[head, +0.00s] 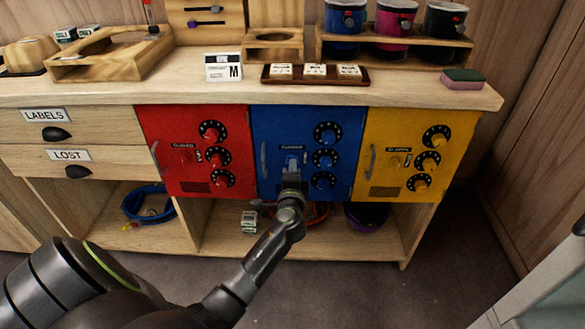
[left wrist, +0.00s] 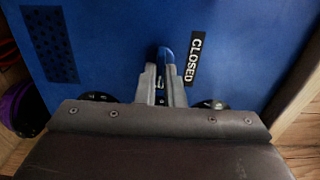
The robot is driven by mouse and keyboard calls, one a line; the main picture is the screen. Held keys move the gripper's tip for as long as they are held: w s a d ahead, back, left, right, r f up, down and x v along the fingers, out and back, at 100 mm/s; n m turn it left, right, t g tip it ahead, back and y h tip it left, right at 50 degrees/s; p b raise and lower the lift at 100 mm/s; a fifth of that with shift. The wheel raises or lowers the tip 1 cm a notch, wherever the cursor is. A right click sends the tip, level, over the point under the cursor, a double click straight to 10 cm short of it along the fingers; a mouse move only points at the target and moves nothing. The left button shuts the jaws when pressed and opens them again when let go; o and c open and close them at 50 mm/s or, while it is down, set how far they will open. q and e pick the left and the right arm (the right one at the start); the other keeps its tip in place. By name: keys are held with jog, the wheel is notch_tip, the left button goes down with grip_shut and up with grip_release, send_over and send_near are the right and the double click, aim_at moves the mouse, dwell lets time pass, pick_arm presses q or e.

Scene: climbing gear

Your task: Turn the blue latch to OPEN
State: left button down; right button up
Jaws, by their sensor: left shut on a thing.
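The blue locker door (head: 265,125) is in the middle of the cabinet front in the head view, and its face fills much of the left wrist view (left wrist: 110,50). The blue latch (left wrist: 165,56) shows between the fingertips in the left wrist view, beside a label reading CLOSED (left wrist: 194,58). My left gripper (head: 291,172) is at the latch, and its fingers (left wrist: 163,78) are shut on it. The gripper hides most of the latch. Black dials (head: 324,158) run down the right of the door. My right gripper is not in view.
A red door (head: 165,130) and a yellow door (head: 385,130) flank the blue one, each with dials and a handle. The wooden counter (head: 190,72) above holds trays, jars and a sponge (head: 463,79). The open shelf below holds a purple item (head: 368,217) and a blue coil (head: 140,205).

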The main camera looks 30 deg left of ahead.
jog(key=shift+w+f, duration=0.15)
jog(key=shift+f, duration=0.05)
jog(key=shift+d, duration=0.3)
pick_arm(q)
jog(key=c, duration=1.6)
grip_release()
jog(key=shift+d, duration=0.1)
jog(key=shift+o, duration=0.3)
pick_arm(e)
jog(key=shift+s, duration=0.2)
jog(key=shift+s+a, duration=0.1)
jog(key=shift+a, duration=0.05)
